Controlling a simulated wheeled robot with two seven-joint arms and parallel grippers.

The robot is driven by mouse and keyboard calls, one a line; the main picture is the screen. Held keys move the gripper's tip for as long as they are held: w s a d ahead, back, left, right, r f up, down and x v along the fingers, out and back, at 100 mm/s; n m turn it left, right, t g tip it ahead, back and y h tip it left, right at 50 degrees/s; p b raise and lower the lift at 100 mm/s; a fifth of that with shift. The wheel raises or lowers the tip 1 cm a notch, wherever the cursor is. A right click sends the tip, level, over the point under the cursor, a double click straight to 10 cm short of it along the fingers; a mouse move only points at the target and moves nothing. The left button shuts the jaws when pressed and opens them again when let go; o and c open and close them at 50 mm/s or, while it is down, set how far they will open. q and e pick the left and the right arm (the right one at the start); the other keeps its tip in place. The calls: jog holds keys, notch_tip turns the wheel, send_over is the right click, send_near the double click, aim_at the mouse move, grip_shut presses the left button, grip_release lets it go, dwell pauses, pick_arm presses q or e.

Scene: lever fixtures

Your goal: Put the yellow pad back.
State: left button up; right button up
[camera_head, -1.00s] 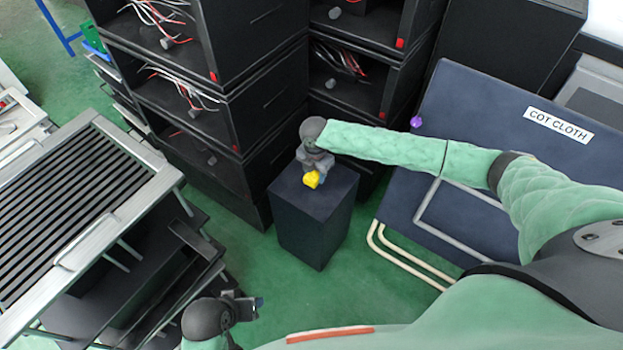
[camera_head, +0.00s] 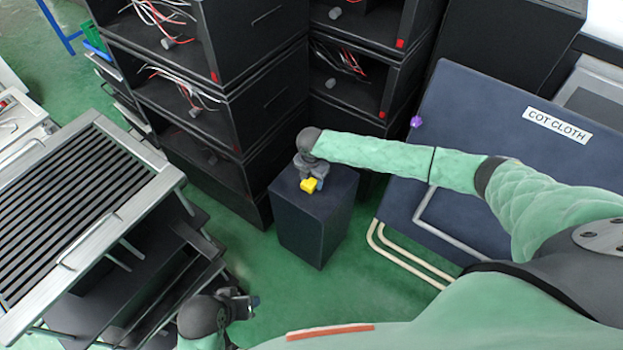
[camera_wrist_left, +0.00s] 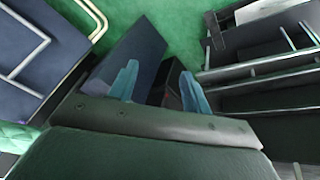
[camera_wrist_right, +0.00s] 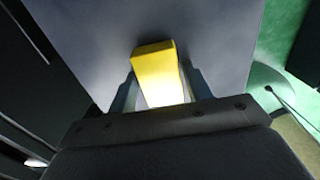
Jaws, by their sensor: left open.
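The yellow pad (camera_head: 308,185) is a small bright block at the top of a dark box-shaped stand (camera_head: 310,235). My right gripper (camera_head: 310,180) is over the stand, with the pad between its fingers. In the right wrist view the pad (camera_wrist_right: 158,75) sits between the two fingers, which look shut on it, above the stand's grey top (camera_wrist_right: 90,50). I cannot tell whether the pad touches that top. My left gripper (camera_head: 248,303) is low at the bottom of the head view. In the left wrist view its fingers (camera_wrist_left: 158,85) are apart and empty.
Black open-fronted cabinets (camera_head: 200,130) with wires stand behind and left of the stand. A slatted metal bench (camera_head: 75,215) is at the left. A dark blue panel labelled COT CLOTH (camera_head: 480,130) is at the right, under my right arm.

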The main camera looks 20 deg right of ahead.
aim_at(312, 180)
pick_arm(q)
jog(key=shift+f, duration=0.25)
pick_arm(e)
jog(key=shift+o, duration=0.9)
pick_arm(q)
jog(key=shift+w+d+f+h+b, duration=0.2)
jog(key=shift+d+f+h+b, duration=0.1)
jog(key=shift+d+f+b, duration=0.5)
pick_arm(e)
notch_tip(312, 180, up, 12)
